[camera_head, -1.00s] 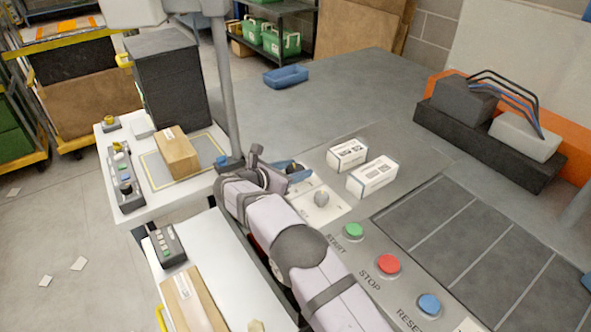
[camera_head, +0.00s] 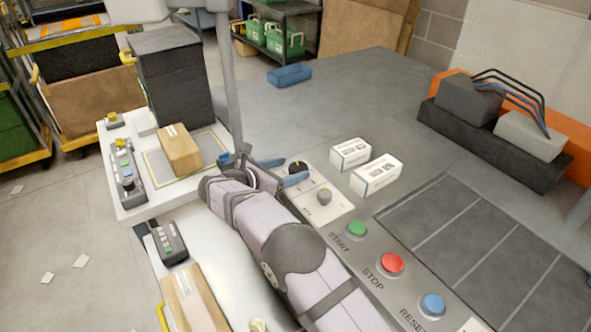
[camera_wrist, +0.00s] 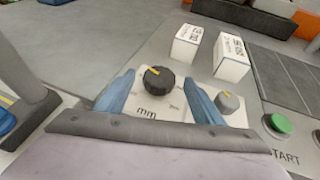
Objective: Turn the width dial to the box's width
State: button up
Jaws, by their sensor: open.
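A black dial (camera_head: 298,167) with a yellow pointer line sits on a white plate (camera_head: 337,208), beside a smaller grey knob (camera_head: 324,196). In the wrist view the black dial (camera_wrist: 158,79) has "mm" printed before it; its scale is too small to read. My gripper (camera_head: 292,171) is open, its blue fingers on either side of the black dial in the wrist view. I cannot tell whether they touch it. The grey knob (camera_wrist: 228,102) is just outside the right finger. A brown box (camera_head: 178,150) lies in a marked square on the white table at left.
Two white printed boxes (camera_head: 350,153) (camera_head: 376,174) stand behind the plate. Green START (camera_head: 357,229), red STOP (camera_head: 392,264) and blue RESET (camera_head: 432,304) buttons are to the right of my arm. A grey post (camera_head: 228,90) rises near the brown box.

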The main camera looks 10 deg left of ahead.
aim_at(299, 168)
jog(key=shift+v, duration=1.4)
jog(key=shift+w+r, duration=0.1)
jog(key=w+r+m+g+y+p, duration=0.2)
jog(key=w+r+m+y+p, duration=0.45)
jog(key=m+y+p, duration=0.65)
jog(key=s+d+f+m, duration=0.1)
jog(key=f+m, duration=0.1)
jog(key=s+d+f+m+y+b, duration=0.1)
jog(key=s+d+f+m, duration=0.1)
jog(key=f+m, duration=0.1)
jog(key=shift+d+f+m, duration=0.3)
jog(key=shift+d+f, duration=0.05)
jog(key=shift+d, duration=0.05)
jog(key=s+d+m, duration=0.1)
jog(key=s+d+f+m+y, duration=0.1)
jog(key=d, duration=0.1)
jog(key=shift+s+d+m, duration=0.15)
jog(key=shift+s+m, duration=0.1)
jog(key=shift+m, duration=0.15)
jog(key=shift+s+d+m+t+y, duration=0.2)
jog(key=shift+d+m+t+y, duration=0.1)
jog(key=shift+d+m, duration=0.1)
jog(key=shift+p+x, duration=1.15)
jog(key=shift+x, duration=2.55)
